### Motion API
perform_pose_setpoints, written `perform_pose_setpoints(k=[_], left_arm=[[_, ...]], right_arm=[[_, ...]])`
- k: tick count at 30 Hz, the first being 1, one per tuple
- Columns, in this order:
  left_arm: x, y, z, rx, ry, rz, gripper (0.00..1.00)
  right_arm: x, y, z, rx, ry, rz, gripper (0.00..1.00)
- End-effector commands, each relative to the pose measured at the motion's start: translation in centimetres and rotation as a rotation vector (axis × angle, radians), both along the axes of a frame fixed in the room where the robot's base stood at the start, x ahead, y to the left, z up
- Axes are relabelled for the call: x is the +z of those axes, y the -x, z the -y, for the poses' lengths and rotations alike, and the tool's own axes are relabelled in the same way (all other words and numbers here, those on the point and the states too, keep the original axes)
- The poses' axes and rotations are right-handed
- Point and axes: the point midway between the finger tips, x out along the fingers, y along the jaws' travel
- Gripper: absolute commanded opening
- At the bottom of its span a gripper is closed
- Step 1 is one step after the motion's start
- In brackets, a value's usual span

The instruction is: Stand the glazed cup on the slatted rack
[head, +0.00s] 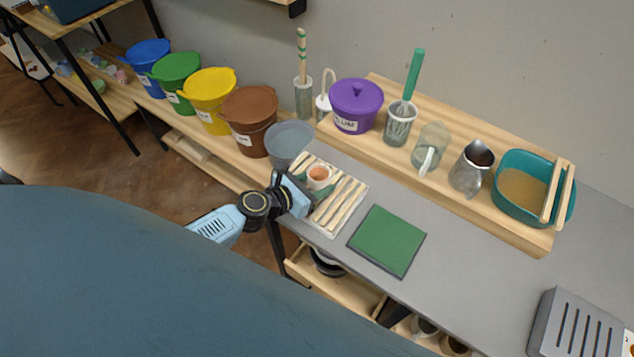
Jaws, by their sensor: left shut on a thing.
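The cup (319,174), pale outside with an orange-brown inside, is upright at the far part of the slatted rack (341,211). The rack is a pale frame with several wooden slats, lying on the grey worktop. My left gripper (312,188) comes in from the left and is shut on the cup at its near side. The gripper hides the cup's lower part, so I cannot tell whether its base touches the slats. My right gripper is not in view.
A grey bucket (289,141) stands close behind the cup. A green mat (387,241) lies right of the rack. A wooden shelf (445,187) behind holds a purple lidded pot (355,105), jugs and a teal basin (522,192).

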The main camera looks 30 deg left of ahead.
Motion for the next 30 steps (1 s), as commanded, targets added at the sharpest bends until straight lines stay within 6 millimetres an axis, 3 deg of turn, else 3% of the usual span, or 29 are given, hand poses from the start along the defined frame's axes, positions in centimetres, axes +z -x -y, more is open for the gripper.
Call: perform_pose_setpoints(k=[10, 11, 15, 25, 30], left_arm=[[-1.3, 0.3, 0.1, -0.001, 0.001, -0.010, 0.19], [-1.4, 0.3, 0.1, -0.002, 0.000, -0.012, 0.51], [-1.5, 0.5, 0.2, -0.003, 0.002, -0.015, 0.69], [-1.4, 0.5, 0.3, -0.005, 0.005, -0.017, 0.69], [0.1, 0.5, 0.3, -0.005, 0.004, -0.017, 0.69]], right_arm=[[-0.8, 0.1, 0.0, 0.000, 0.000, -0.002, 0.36], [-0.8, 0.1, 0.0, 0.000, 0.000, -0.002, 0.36], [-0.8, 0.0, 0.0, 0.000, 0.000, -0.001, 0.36], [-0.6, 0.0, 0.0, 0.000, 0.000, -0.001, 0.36], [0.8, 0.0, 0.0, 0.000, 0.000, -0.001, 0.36]])
